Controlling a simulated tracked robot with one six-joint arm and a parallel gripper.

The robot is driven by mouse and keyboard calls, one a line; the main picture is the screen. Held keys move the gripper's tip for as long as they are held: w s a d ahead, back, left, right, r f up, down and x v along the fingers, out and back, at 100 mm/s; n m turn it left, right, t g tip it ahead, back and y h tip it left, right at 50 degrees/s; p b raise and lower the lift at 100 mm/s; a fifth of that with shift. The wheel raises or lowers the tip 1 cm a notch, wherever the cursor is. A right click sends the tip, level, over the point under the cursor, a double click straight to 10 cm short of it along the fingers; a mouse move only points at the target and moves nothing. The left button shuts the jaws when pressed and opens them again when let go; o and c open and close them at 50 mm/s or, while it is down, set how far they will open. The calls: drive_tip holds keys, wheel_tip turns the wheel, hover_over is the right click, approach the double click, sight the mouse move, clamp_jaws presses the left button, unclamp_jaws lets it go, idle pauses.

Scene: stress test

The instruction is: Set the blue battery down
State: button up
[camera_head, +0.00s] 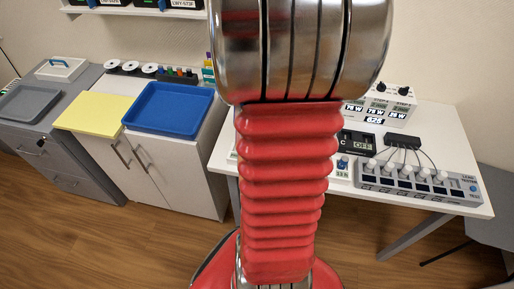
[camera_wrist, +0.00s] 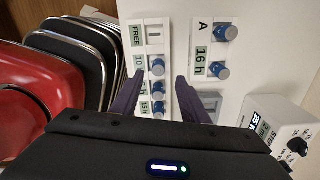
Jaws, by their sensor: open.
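In the wrist view my gripper (camera_wrist: 160,80) is open, with its two dark purple fingers apart over a narrow white rack (camera_wrist: 154,22). Several blue batteries with silvery ends stand in this rack between the fingers, one of them the upper battery (camera_wrist: 157,65). I cannot tell which one the task means, or whether a finger touches any. An empty slot (camera_wrist: 154,36) lies beside the "FREE" label. Two more blue batteries, an upper (camera_wrist: 226,32) and a lower (camera_wrist: 219,70), stand on a panel (camera_wrist: 203,43) marked "A" and "16 h". In the head view my arm hides the gripper.
A white table (camera_head: 452,137) carries a lamp tester (camera_head: 418,186), a black meter (camera_head: 357,143) and a white box with displays (camera_head: 385,104). A blue tray (camera_head: 168,107) and a yellow board (camera_head: 97,114) lie on the cabinet at left. Folded chairs (camera_wrist: 75,50) stand left of the rack.

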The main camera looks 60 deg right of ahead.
drive_tip(key=shift+f, duration=0.65)
drive_tip(key=shift+a+f, duration=0.2)
drive_tip(key=shift+f, duration=2.4)
clamp_jaws()
